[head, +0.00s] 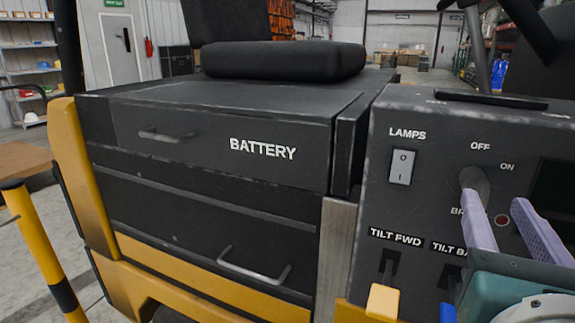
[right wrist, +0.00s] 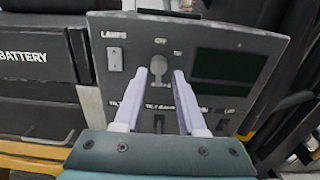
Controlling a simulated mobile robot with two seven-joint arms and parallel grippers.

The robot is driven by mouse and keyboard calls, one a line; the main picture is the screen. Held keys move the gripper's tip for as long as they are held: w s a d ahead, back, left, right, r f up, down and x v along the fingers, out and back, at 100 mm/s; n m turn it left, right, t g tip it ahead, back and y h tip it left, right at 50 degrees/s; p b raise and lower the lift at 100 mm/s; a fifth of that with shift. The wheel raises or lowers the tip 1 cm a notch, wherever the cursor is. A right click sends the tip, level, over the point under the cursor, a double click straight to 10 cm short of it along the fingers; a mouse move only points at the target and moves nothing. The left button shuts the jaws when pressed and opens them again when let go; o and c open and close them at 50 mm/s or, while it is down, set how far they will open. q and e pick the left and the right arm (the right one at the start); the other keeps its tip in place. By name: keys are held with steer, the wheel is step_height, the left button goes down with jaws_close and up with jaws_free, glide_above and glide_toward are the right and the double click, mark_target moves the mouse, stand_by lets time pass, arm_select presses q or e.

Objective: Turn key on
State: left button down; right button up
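The grey key (head: 474,183) sits in the switch on the dark control panel (head: 436,135), just below the OFF label and left of ON. It also shows in the right wrist view (right wrist: 158,66), upright and pointing toward OFF. My right gripper (head: 494,202) has pale purple fingers and is open in front of the panel. In the right wrist view, its fingertips (right wrist: 160,76) lie to either side of the key with gaps. In the head view, the left finger covers the key's lower part. Contact cannot be told. My left gripper is not in view.
Yellow (head: 383,302) and blue (head: 448,314) tilt levers stand low on the panel. The BATTERY compartment (head: 225,140) and black seat (head: 285,60) are to the left.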

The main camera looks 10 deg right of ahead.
mark_target(487, 192)
steer(key=shift+x, duration=2.3)
steer(key=shift+a, duration=0.1)
jaws_close()
